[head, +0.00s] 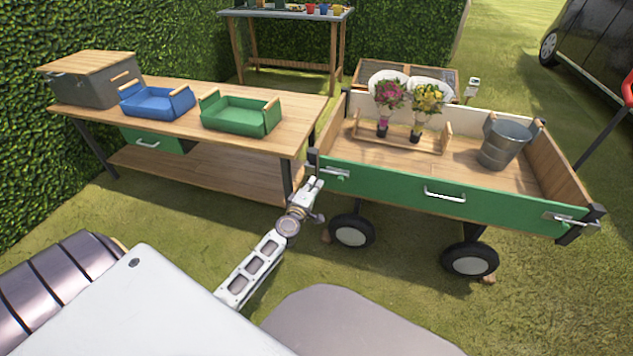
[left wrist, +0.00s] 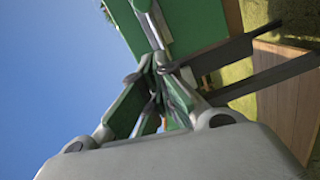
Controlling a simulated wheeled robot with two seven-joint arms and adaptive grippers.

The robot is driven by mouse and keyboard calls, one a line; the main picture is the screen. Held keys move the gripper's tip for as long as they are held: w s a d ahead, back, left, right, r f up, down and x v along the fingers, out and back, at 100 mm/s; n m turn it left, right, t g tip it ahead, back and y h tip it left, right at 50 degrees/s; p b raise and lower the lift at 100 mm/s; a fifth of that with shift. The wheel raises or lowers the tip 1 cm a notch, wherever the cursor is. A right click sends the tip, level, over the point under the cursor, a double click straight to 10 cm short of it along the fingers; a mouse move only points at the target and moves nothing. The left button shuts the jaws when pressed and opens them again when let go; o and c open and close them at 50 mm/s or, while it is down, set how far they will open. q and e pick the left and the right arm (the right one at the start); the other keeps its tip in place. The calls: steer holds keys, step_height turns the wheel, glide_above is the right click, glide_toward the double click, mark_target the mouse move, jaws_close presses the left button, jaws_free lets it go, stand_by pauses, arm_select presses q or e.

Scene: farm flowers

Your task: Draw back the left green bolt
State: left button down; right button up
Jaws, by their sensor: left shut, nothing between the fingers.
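The left green bolt (head: 337,174) is a small metal bolt with a green part, at the left end of the cart's green front panel (head: 440,196). My left gripper (head: 314,185) is just to the left of and below the bolt in the head view. In the left wrist view the fingers of this gripper (left wrist: 157,66) come together at their tips with nothing between them. Metal bolt parts (left wrist: 150,24) and the green panel (left wrist: 192,24) show just beyond the tips there. Whether the tips touch the bolt cannot be told. My right gripper is in neither view.
A second bolt (head: 566,219) is at the panel's right end, and a handle (head: 444,195) is in its middle. The cart holds a flower rack (head: 402,141) and a metal bucket (head: 503,143). A wooden bench (head: 300,101) with trays stands left of the cart.

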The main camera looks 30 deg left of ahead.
arm_select(q)
steer(key=s+d, duration=0.1)
steer(key=s, duration=0.5)
steer(key=shift+s, duration=0.35)
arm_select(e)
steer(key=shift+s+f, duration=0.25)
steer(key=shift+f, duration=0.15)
arm_select(q)
steer(key=shift+r, duration=0.15)
steer(key=shift+d, duration=0.1)
